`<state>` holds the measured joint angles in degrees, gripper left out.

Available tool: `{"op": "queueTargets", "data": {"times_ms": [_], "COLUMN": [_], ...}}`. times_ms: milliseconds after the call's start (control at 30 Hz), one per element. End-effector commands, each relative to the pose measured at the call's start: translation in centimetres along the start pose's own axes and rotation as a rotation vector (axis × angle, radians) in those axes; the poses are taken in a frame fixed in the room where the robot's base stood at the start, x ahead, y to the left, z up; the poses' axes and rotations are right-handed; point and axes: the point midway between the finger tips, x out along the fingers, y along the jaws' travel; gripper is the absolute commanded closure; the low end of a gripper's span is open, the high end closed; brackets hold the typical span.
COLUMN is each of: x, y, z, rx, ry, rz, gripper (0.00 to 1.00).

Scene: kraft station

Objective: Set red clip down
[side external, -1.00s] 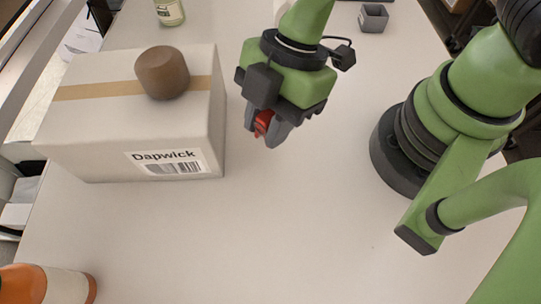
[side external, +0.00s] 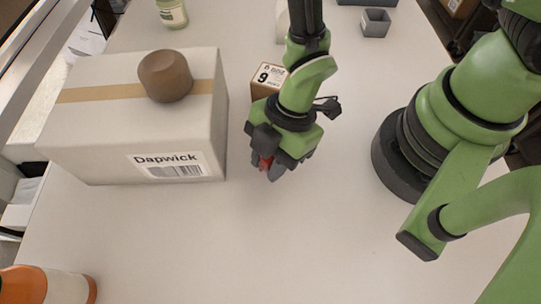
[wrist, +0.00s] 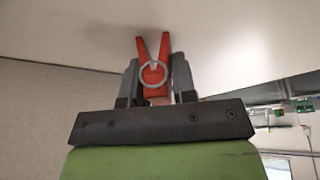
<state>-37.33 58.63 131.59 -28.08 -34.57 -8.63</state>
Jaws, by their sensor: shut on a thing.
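The red clip (wrist: 153,68) is a spring clothespin-like piece with a pale ring at its middle. In the wrist view it sits between the fingers of my gripper (wrist: 156,82), its two prongs pointing away from the gripper toward the pale table top. In the side external view my gripper (side external: 268,170) is shut on the clip, and only a small red part of the clip (side external: 265,162) shows between the dark fingers. The gripper points down over the table (side external: 290,240), in front of a small box. The gap between clip and table is hard to judge.
A large white Dapwick box (side external: 105,125) with a brown round object (side external: 165,76) on top stands to the left. A small brown box (side external: 268,78) is behind my gripper. An orange-and-white bottle (side external: 50,285) lies front left. The table's front middle is clear.

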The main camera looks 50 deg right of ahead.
Motion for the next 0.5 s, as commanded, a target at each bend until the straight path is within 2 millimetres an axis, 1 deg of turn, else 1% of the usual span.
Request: {"op": "queueTargets", "data": {"times_ms": [233,267,300,367,500], "x": [0.2,0.24,0.21,0.2,0.19], "y": [-0.02,-0.03,-0.02,-0.02,-0.02], "z": [0.1,0.12,0.1,0.09,0.08], "rx": [0.001,0.0,0.0,0.0,0.0], "ry": [-0.001,-0.001,-0.001,-0.001,0.0], "rz": [-0.001,-0.001,-0.001,-0.001,-0.001], "gripper": [0.97,0.72,0.63,0.49,0.49]}}
